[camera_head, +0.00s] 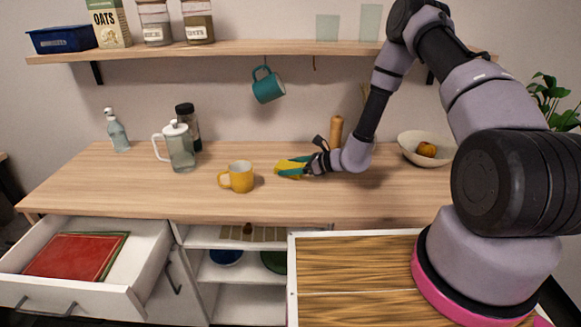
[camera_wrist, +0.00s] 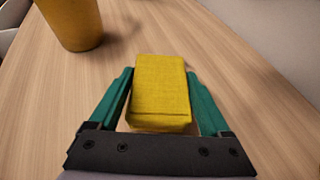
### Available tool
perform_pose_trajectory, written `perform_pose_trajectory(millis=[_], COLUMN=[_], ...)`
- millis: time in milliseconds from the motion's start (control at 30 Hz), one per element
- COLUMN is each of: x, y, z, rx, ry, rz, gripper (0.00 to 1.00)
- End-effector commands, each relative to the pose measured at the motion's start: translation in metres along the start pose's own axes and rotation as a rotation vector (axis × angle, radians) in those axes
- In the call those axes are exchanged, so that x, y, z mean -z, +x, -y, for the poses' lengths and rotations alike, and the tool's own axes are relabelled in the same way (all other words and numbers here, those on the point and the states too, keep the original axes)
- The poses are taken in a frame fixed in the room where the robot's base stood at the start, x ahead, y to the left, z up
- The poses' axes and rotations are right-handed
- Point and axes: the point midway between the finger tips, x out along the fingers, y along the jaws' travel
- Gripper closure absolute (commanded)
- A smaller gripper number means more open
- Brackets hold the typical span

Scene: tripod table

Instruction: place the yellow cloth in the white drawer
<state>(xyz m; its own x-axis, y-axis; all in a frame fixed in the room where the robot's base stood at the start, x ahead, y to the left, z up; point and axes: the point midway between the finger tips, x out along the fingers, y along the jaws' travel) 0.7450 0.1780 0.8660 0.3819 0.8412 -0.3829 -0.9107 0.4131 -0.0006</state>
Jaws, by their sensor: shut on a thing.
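The yellow cloth (camera_wrist: 160,92) is a folded block between the green fingers of my gripper (camera_wrist: 160,100) in the wrist view. My gripper is shut on it. In the head view the cloth (camera_head: 288,168) and my gripper (camera_head: 293,168) are at the wooden counter, right of the yellow mug; I cannot tell whether the cloth touches the surface. The white drawer (camera_head: 137,268) is pulled open at the lower left, below the counter. A red folded cloth or book with a dark green edge (camera_head: 75,257) lies inside it.
The yellow mug (camera_head: 240,177) stands close left of my gripper; it also shows in the wrist view (camera_wrist: 72,22). A glass jug (camera_head: 180,148), dark jar (camera_head: 188,122) and soap bottle (camera_head: 117,132) stand further left. A bowl (camera_head: 410,146) is at right. A teal mug (camera_head: 268,87) hangs above.

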Motion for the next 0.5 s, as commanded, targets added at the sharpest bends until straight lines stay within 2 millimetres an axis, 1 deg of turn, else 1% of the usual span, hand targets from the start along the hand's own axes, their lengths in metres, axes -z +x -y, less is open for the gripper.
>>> perform_pose_trajectory(millis=[33, 67, 367, 467, 500], x=[0.001, 0.001, -0.003, -0.002, -0.002], y=[0.0, 0.0, -0.001, -0.012, -0.018], z=[0.0, 0.0, 0.0, 0.001, 0.002], rx=[0.0, 0.0, 0.0, 0.002, 0.003], ry=[0.0, 0.0, 0.0, 0.0, 0.001], rz=[0.0, 0.0, 0.0, -0.001, 0.0], gripper=[0.11, 0.0, 0.0, 0.0, 0.0])
